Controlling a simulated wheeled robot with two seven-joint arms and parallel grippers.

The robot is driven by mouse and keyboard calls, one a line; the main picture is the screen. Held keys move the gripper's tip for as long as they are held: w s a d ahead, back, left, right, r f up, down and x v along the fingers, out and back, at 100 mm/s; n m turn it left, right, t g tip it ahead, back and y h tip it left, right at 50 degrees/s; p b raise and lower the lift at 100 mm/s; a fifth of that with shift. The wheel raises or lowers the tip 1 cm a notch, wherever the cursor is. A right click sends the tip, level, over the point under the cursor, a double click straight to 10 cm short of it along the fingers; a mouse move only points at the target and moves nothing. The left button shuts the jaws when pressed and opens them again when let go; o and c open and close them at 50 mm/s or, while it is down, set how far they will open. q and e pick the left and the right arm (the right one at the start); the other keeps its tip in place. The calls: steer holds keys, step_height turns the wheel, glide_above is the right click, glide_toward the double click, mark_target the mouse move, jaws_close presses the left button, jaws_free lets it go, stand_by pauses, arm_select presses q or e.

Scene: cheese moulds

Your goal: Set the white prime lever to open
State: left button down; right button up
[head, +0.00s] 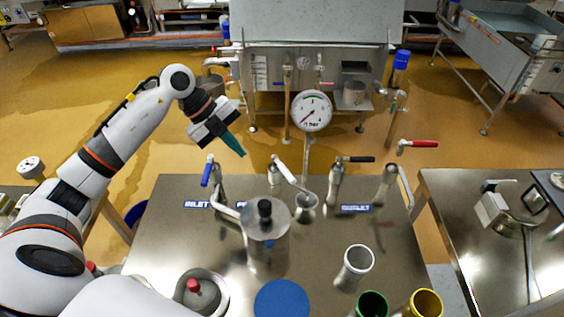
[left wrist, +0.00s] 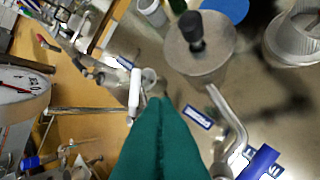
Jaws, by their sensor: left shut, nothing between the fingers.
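The white prime lever (head: 285,170) sits on an upright metal valve near the back edge of the steel table. Its handle slants down to the right, towards the front. It also shows in the left wrist view (left wrist: 134,90), just beyond the fingertips and a little left. My left gripper (head: 238,150) is shut and empty, with teal fingers pointing down right. In the head view it is above and left of the lever, apart from it. The closed fingers (left wrist: 155,105) fill the lower middle of the wrist view. My right gripper is not in view.
A blue lever (head: 206,173) stands left, a black lever (head: 355,159) right, and a red lever (head: 418,143) further right. A pressure gauge (head: 311,110) rises behind. A metal pot with a black knob (head: 265,222) stands in front. Cups and a blue disc (head: 282,299) lie nearer.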

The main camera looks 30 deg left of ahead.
arm_select(q)
steer(key=n, duration=0.1)
steer(key=p, duration=0.3)
glide_toward(284, 174)
steer(key=s+f, duration=0.3)
steer(key=f, duration=0.1)
steer(key=w+d+f+p, duration=0.1)
steer(key=w+d+f, duration=0.1)
steer(key=w+d, duration=0.1)
steer(key=shift+d+p, duration=0.2)
steer(key=shift+p, duration=0.15)
